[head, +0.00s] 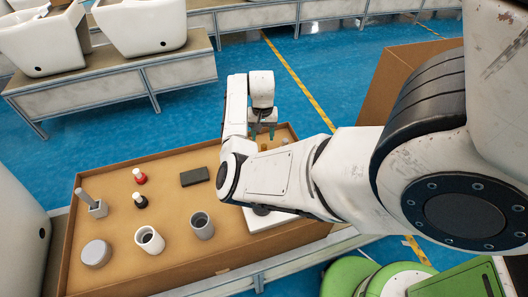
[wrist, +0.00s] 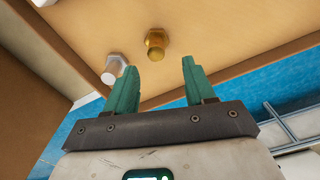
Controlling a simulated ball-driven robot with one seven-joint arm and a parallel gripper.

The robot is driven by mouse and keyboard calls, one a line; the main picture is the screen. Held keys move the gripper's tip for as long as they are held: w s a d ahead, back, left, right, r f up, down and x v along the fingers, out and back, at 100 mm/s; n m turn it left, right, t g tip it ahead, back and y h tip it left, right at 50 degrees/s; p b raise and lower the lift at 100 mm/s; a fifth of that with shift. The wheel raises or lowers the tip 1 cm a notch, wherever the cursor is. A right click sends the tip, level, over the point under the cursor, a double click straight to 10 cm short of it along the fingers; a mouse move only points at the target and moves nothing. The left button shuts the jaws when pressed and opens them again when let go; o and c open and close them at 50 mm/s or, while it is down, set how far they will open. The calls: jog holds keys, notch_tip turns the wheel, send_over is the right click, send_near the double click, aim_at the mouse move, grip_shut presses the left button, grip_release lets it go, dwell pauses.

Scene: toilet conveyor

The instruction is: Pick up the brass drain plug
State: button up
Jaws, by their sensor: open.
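The brass drain plug (wrist: 155,43) stands on the tan tray surface in the wrist view, gold-coloured with a wider, angular base. My gripper (wrist: 159,66) is open, its two green fingers pointing toward the tray. The plug appears just past the fingertips, roughly between them and a little nearer the left finger, with nothing held. In the head view my gripper (head: 262,132) is over the far right part of the tray, and a small gold spot (head: 263,146) shows below it, partly hidden by my arm.
A silver, bolt-like piece (wrist: 114,68) stands beside the left finger. The tray (head: 67,235) has raised walls.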

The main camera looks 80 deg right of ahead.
aim_at(264, 146)
jog(key=f, duration=0.7)
jog(key=shift+s+a+f, duration=0.1)
jog(key=shift+s+a, duration=0.1)
jog(key=shift+a, duration=0.05)
grip_shut()
dwell(0.3)
